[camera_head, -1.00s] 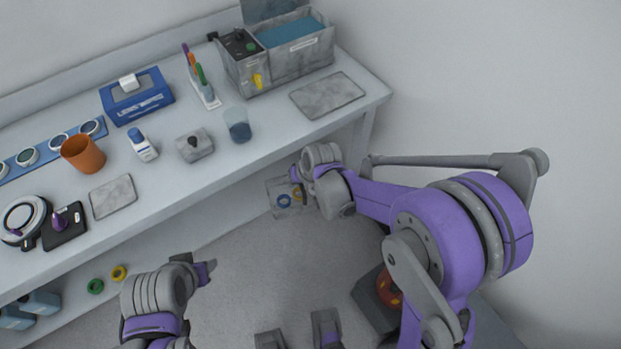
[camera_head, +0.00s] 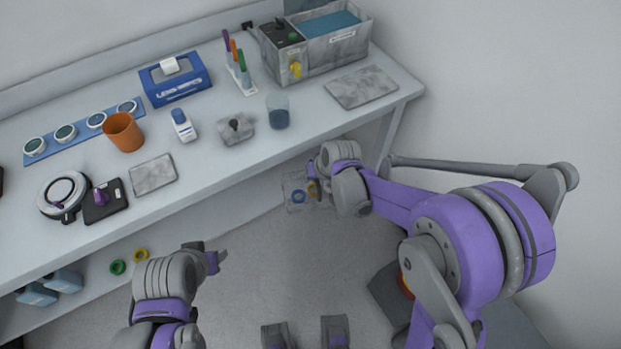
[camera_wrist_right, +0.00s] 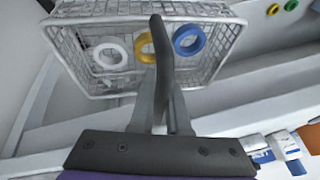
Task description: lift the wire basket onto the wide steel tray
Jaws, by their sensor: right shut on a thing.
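The wire basket (camera_head: 290,183) hangs in front of the bench, below the level of its top, in the head view. My right gripper (camera_head: 318,187) is shut on its near side. In the right wrist view the mesh basket (camera_wrist_right: 72,45) holds a white, a yellow and a blue ring, and the gripper fingers (camera_wrist_right: 161,75) cross its rim. The wide steel tray (camera_head: 361,87) lies flat and empty at the right end of the bench top, above and right of the basket in the picture. My left gripper (camera_head: 207,256) is away from the basket at lower left; its finger gap is unclear.
A smaller steel plate (camera_head: 153,174) lies near the bench's front edge. A blue beaker (camera_head: 278,112), a grey knobbed block (camera_head: 235,130) and a grey tank (camera_head: 325,45) stand near the wide tray. The bench edge (camera_head: 250,172) lies between basket and bench top.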

